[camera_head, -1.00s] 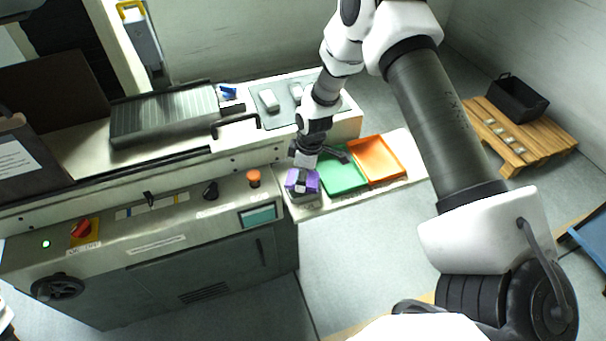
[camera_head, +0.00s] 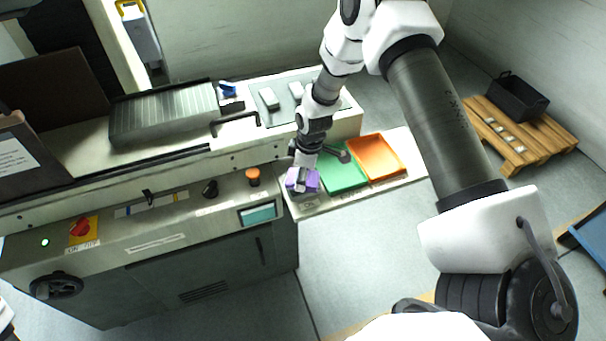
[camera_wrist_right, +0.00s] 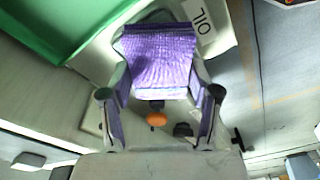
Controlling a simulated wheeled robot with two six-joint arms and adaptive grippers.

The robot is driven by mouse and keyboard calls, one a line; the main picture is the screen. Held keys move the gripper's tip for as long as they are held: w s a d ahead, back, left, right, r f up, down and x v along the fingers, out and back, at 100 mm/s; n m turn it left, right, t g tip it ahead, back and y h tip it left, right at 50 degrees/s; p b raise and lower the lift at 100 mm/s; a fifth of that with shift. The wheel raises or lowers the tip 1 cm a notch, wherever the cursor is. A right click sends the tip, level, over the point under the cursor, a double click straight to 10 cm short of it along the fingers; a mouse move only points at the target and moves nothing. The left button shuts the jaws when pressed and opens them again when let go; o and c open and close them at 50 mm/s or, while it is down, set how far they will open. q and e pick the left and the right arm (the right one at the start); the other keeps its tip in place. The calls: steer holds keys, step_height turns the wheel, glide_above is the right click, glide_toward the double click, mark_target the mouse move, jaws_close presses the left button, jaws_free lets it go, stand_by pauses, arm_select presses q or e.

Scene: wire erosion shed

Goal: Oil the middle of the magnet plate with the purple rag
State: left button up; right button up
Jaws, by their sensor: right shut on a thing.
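The magnet plate (camera_head: 165,116) is a grey, finely ribbed block on the machine bed at the left of the head view. Its top is bare. My right gripper (camera_head: 301,184) is over the near left end of the pale side shelf, well right of the plate. It is shut on the purple rag (camera_head: 312,181). In the right wrist view the rag (camera_wrist_right: 160,62) spans between the two fingers of the gripper (camera_wrist_right: 160,105), with purple cloth also along their inner sides. An OIL label (camera_wrist_right: 200,18) shows beside the rag.
A green tray (camera_head: 343,181) and an orange tray (camera_head: 377,158) sit right of the rag on the shelf (camera_head: 408,182). An orange knob (camera_head: 253,177) and a black knob (camera_head: 210,188) stick up from the machine front. Grey blocks (camera_head: 269,98) lie behind.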

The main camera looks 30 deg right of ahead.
steer(key=shift+s+f+b, duration=0.1)
steer(key=shift+f+b, duration=0.15)
steer(key=shift+b, duration=0.05)
stand_by(1.1)
steer(key=shift+r, duration=0.1)
step_height(320, 180, up, 7)
steer(key=p, duration=0.5)
steer(key=shift+p, duration=0.3)
stand_by(0.4)
